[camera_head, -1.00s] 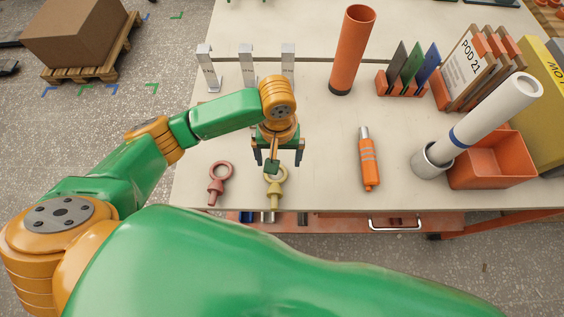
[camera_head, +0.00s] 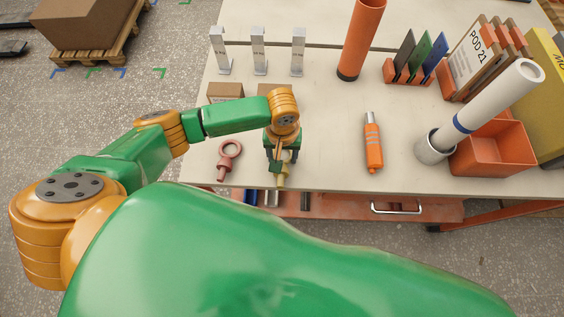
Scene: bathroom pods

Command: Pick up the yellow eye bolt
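The yellow eye bolt (camera_head: 282,182) lies near the front edge of the workbench (camera_head: 330,150). Its ring end is largely hidden by my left gripper (camera_head: 280,166). That gripper points down, with its dark fingers low at the ring end of the bolt. I cannot tell whether the fingers have closed on it or only stand around it. A red eye bolt (camera_head: 229,159) lies to its left, apart from the gripper. My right gripper is not in view.
An orange marker-like tool (camera_head: 373,143) lies to the right, with clear bench between. Small brown boxes (camera_head: 226,91) and upright grey brackets (camera_head: 259,51) stand behind. An orange bin (camera_head: 492,150) and white tube (camera_head: 497,99) stand at right.

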